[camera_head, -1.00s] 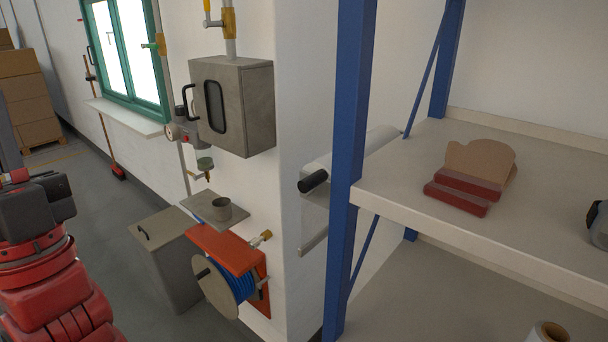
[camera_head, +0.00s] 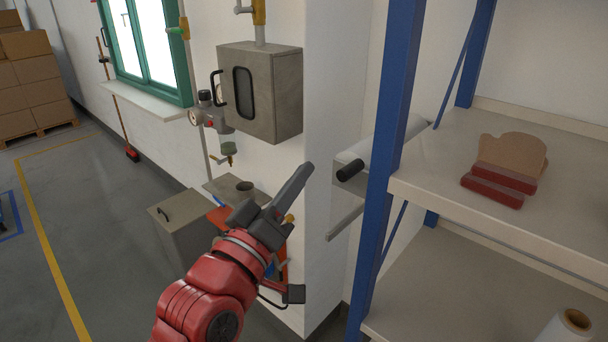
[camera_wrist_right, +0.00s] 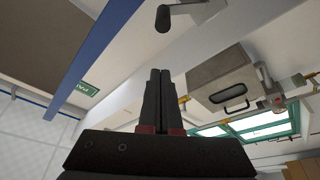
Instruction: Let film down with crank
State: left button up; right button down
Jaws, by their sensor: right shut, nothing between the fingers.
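A white roll (camera_head: 395,140), likely the film, is mounted on the wall behind the blue shelf post, which hides part of it. A black crank grip (camera_head: 350,170) sticks out at its near end. In the right wrist view the grip (camera_wrist_right: 163,18) shows at the top, beyond the fingertips, with a grey crank arm beside it. My right gripper (camera_head: 303,172) is shut and empty. It points up and right, left of the grip and apart from it. My left gripper is out of view.
The blue shelf post (camera_head: 385,150) and shelf (camera_head: 440,200) stand close on the right. A grey bar (camera_head: 345,222) juts out below the roll. A grey wall box (camera_head: 262,95), a gauge valve (camera_head: 205,117) and a grey bin (camera_head: 185,235) are on the left.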

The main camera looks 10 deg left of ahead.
jog(key=p+x, duration=0.2)
jog(key=x, duration=0.6)
jog(key=f, duration=0.1)
jog(key=s+d+f+p, duration=0.1)
jog(key=d+f, duration=0.1)
jog(key=shift+s, duration=0.35)
jog(key=m+h+b, duration=0.1)
jog(key=m+b, duration=0.1)
jog(key=b, duration=0.2)
jog(key=s+d+f+m+b, duration=0.1)
jog(key=m+b, duration=0.1)
jog(key=b, duration=0.3)
jog(key=d+f+m+h+b, duration=0.1)
jog(key=m+b, duration=0.1)
jog(key=b, duration=0.3)
jog(key=shift+s+d+f+h, duration=0.2)
jog(key=shift+s+h, duration=0.1)
jog(key=shift+s, duration=0.1)
